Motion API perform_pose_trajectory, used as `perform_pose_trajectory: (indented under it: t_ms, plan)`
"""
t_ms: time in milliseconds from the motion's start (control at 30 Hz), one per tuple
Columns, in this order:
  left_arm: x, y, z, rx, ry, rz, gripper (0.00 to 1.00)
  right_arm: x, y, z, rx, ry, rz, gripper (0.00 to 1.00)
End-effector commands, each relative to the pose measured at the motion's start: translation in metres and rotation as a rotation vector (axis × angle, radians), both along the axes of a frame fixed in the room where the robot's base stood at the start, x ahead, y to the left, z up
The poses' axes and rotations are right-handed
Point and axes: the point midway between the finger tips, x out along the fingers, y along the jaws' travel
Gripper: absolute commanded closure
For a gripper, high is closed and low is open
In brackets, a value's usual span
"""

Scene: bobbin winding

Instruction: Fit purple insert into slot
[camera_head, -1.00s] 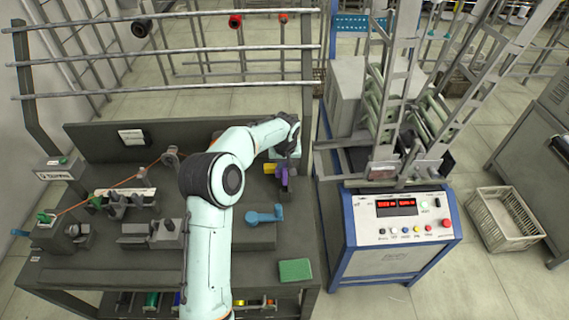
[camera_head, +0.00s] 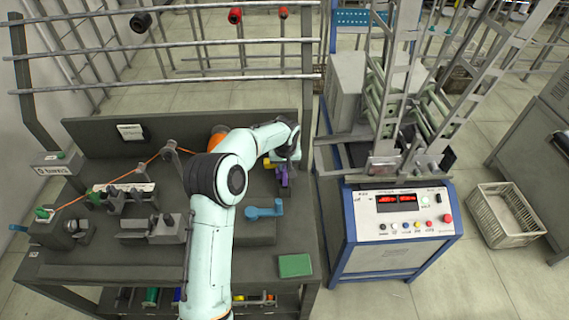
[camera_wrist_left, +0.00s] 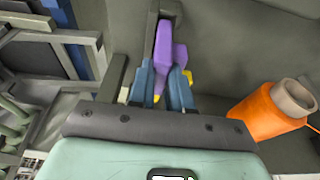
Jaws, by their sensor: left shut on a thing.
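The purple insert (camera_wrist_left: 164,45) is between the blue fingers of my left gripper (camera_wrist_left: 167,88) in the left wrist view. The fingers are shut on it, and its long part sticks out beyond them. A dark grey holder (camera_wrist_left: 151,30) stands close along its left side; whether the insert touches it or sits in a slot I cannot tell. In the head view the purple insert (camera_head: 283,174) shows just below my left gripper (camera_head: 286,160), at the right end of the bench. A yellow piece (camera_head: 268,163) shows beside it. My right gripper is not in view.
An orange spool (camera_wrist_left: 270,112) stands right of the gripper in the wrist view. A blue handled part (camera_head: 265,211) and a green block (camera_head: 295,265) lie nearer the front on the bench (camera_head: 265,283). The blue-framed machine (camera_head: 400,225) stands to the right.

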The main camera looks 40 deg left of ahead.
Motion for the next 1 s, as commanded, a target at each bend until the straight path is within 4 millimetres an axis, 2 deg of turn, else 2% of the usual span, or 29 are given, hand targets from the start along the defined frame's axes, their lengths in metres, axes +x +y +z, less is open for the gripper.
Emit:
perform_pose_trajectory:
  t_ms: [600, 1000]
  plan:
    - [0.0, 0.0, -0.025, 0.001, 0.001, 0.0, 1.0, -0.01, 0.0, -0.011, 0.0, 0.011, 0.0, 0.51]
    - [0.0, 0.0, -0.026, 0.001, -0.001, 0.0, 1.0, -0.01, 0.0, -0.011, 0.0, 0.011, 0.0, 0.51]
